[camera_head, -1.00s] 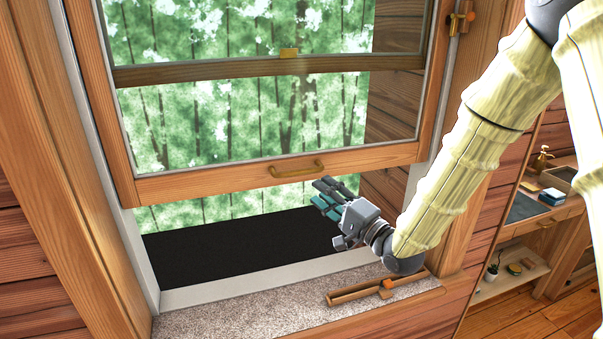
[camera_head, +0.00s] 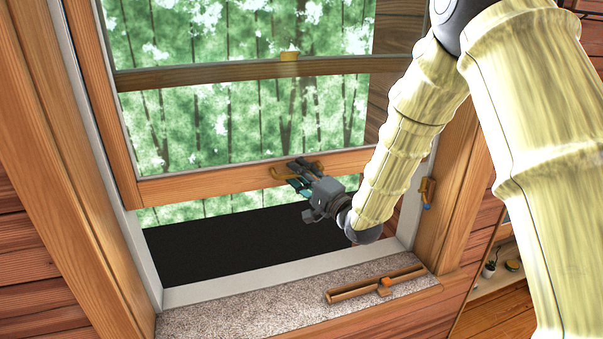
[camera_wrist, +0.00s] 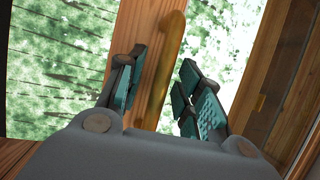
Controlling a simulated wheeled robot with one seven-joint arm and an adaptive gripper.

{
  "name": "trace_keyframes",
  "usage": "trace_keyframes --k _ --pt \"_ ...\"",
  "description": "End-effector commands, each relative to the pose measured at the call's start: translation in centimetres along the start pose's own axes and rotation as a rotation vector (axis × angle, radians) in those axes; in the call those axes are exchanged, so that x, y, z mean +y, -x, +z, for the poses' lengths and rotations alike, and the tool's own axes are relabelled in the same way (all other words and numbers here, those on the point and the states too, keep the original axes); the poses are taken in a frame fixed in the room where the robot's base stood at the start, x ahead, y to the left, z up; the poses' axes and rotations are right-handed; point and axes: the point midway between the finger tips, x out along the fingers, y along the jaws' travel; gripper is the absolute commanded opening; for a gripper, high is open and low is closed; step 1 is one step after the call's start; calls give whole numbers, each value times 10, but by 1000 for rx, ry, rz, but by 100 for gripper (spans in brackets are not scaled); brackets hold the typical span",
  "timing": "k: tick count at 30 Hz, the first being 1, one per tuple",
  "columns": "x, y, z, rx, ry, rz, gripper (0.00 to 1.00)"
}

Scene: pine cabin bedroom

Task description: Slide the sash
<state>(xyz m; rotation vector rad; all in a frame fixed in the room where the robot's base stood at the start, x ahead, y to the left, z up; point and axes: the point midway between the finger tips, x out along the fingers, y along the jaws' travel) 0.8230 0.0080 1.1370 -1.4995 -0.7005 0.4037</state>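The wooden window sash (camera_head: 200,190) is raised, with an open gap between its bottom rail and the sill (camera_head: 230,318). A brass-coloured bar handle (camera_head: 280,173) sits on the bottom rail, partly hidden by my fingers. My gripper (camera_head: 298,174) is at this handle, reaching in from the right. In the wrist view, the handle (camera_wrist: 172,50) lies between the two teal-padded fingers of my gripper (camera_wrist: 160,88). The fingers are apart, with space visible on the handle's right side. Contact with the handle cannot be told.
A wooden stick with an orange piece (camera_head: 384,286) lies on the sill's right part. An orange fitting (camera_head: 427,190) is on the right window jamb, close to my arm. A yellow catch (camera_head: 290,55) sits on the crossbar. The sill's left part is clear.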

Motion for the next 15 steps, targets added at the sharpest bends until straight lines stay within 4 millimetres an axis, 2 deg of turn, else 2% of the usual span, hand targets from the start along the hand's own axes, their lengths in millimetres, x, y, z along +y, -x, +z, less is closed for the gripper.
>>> trace_keyframes --k 5,11,15 --pt "0 0 0 0 0 0 35" --pt "0 0 0 0 0 0 3" --pt "0 0 0 0 0 0 0"
